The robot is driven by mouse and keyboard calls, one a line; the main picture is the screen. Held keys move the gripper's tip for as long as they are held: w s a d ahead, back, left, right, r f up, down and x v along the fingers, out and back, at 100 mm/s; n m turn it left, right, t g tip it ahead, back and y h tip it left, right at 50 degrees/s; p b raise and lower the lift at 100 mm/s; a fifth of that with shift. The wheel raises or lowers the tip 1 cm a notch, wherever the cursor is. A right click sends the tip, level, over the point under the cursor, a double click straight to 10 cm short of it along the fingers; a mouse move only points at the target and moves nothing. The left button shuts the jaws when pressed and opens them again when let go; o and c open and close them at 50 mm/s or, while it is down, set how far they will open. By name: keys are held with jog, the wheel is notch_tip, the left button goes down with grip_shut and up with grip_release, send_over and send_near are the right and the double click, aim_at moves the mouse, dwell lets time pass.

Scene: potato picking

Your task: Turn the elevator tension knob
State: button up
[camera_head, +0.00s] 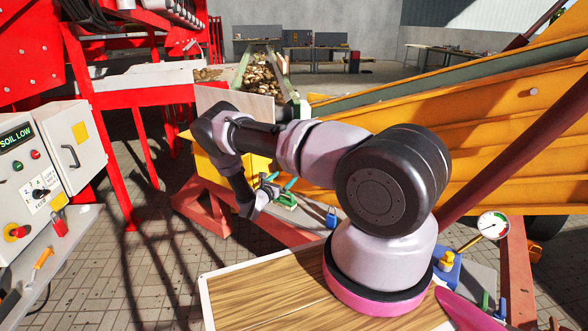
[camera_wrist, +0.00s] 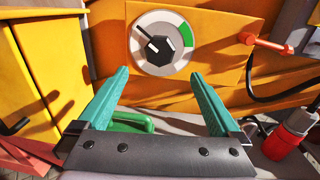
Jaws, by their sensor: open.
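In the wrist view a black faceted knob (camera_wrist: 164,44) sits at the middle of a round pale dial (camera_wrist: 142,62) on an orange panel. A green band (camera_wrist: 187,36) marks the dial's right side. My gripper (camera_wrist: 161,78) is open and empty, its two teal fingers pointing up toward the dial, one on each side and below the knob. The knob appears apart from the fingers. In the head view my gripper (camera_head: 278,184) is small beyond my arm, and the knob cannot be made out there.
In the wrist view an orange-red handle (camera_wrist: 266,42) juts out at the right, above a red bottle-like object (camera_wrist: 288,133). A green handle (camera_wrist: 130,121) lies below the fingers. In the head view a control box (camera_head: 45,165) stands left and a gauge (camera_head: 492,225) right.

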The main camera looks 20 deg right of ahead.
jog(key=x, duration=1)
jog(key=shift+d, duration=0.25)
jog(key=shift+w, duration=0.15)
jog(key=c, duration=1.3)
jog(key=shift+m, duration=0.3)
jog(key=m+h, duration=0.1)
jog(key=m, duration=1)
jog(key=m+g, duration=0.1)
jog(key=m, duration=1.1)
jog(key=shift+w+a+h, duration=0.2)
jog(key=shift+h, duration=0.2)
jog(key=shift+m, duration=0.3)
